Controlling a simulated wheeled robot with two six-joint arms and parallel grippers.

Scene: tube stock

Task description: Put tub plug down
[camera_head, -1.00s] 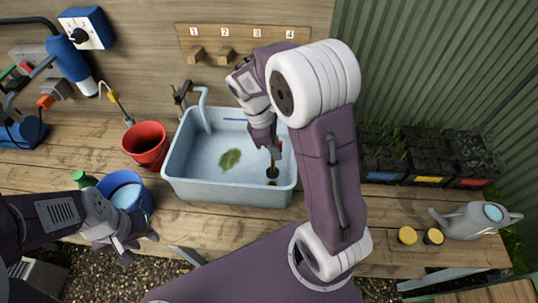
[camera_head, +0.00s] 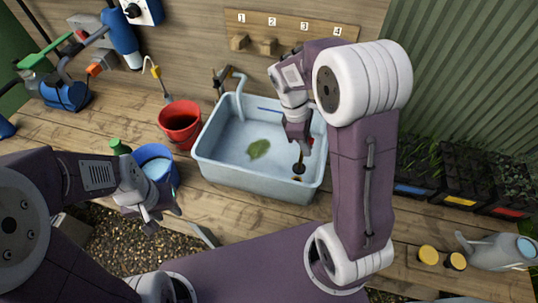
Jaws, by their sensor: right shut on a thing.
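The tub plug (camera_head: 299,168) is a small black disc with an upright stem. It is inside the pale blue tub (camera_head: 254,184), near its front right corner. My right gripper (camera_head: 302,148) is shut on the plug's stem from above. A dark drain spot (camera_head: 297,180) shows just in front of the plug. Whether the plug touches the tub floor cannot be told. My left gripper (camera_head: 165,219) is empty with its fingers apart, in front of the blue bucket at the bench's front edge.
A green leafy clump (camera_head: 259,149) lies in the tub, and a tap (camera_head: 239,88) stands at its back left. A red bucket (camera_head: 180,124) and a blue bucket (camera_head: 157,164) are to the left. Seedling trays (camera_head: 460,178), yellow-topped jars (camera_head: 428,255) and a watering can (camera_head: 497,251) are to the right.

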